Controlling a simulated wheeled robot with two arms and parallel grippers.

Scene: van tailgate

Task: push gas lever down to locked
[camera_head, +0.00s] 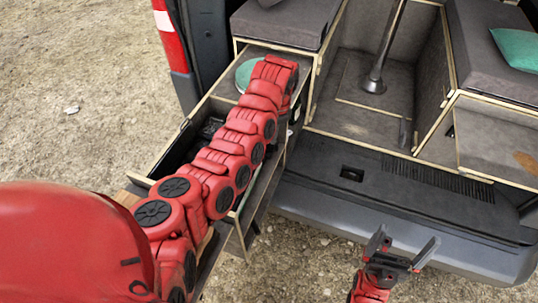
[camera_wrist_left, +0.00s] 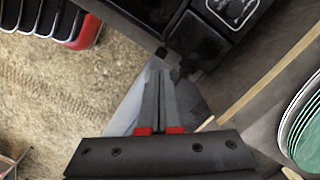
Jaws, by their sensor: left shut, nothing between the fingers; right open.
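In the left wrist view my left gripper (camera_wrist_left: 160,72) is shut and empty, its fingertips close to a small dark part (camera_wrist_left: 186,66) at the edge of a black unit (camera_wrist_left: 197,42). I cannot tell whether this part is the gas lever or whether the fingers touch it. A light-marked panel (camera_wrist_left: 236,8) sits on the unit. In the head view my left arm reaches over the pull-out drawer and hides the left fingertips. A dark unit (camera_head: 208,128) shows partly in the drawer. My right gripper (camera_head: 402,250) is open and empty in front of the bumper.
The pull-out drawer (camera_head: 170,149) extends from the van's left side. A round green item (camera_head: 244,74) lies at its inner end, and green-rimmed dishes show in the left wrist view (camera_wrist_left: 305,120). The bumper (camera_head: 445,240) runs along the right. Open gravel lies left.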

